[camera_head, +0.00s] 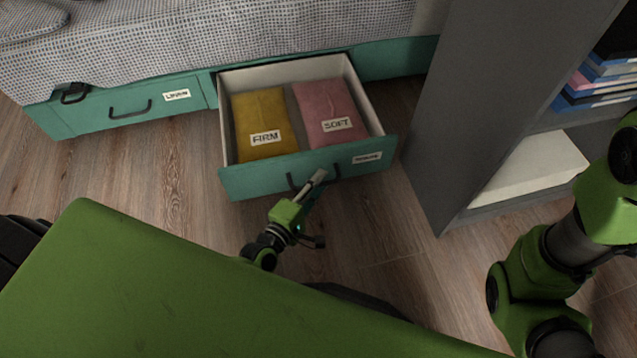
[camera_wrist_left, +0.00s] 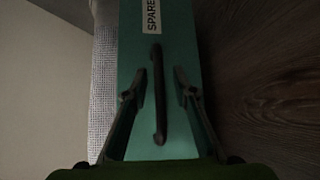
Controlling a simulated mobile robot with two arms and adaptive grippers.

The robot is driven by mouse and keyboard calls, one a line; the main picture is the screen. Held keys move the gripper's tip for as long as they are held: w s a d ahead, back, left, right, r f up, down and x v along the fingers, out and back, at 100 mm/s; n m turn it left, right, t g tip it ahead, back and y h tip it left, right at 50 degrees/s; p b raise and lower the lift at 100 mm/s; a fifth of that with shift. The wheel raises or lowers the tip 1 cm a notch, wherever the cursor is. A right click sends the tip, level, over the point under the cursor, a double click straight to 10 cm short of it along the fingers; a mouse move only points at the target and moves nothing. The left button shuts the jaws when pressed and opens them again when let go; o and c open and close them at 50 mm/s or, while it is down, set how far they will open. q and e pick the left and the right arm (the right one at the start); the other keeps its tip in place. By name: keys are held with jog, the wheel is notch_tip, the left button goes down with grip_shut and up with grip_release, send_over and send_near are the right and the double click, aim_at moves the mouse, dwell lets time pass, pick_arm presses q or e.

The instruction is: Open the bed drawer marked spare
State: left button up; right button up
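The teal bed drawer marked spare (camera_head: 240,181) stands pulled out from under the bed. Its label (camera_head: 367,158) is small in the head view but reads SPARE in the left wrist view (camera_wrist_left: 151,15). Inside lie a yellow packet marked FIRM (camera_head: 262,117) and a pink packet marked SOFT (camera_head: 325,105). My left gripper (camera_head: 317,180) is at the drawer's dark handle (camera_head: 291,182). In the left wrist view its fingers (camera_wrist_left: 160,90) are apart on both sides of the handle (camera_wrist_left: 158,110), with gaps visible. My right gripper is out of view; only its arm shows at the right.
A closed teal drawer marked LINEN (camera_head: 140,108) is to the left under the bed (camera_head: 200,35). Wooden floor (camera_head: 165,170) lies clear in front of the left drawer.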

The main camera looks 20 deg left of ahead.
pick_arm(q)
jog(key=v, duration=0.7)
jog(key=shift+s, duration=0.25)
dwell(0.4)
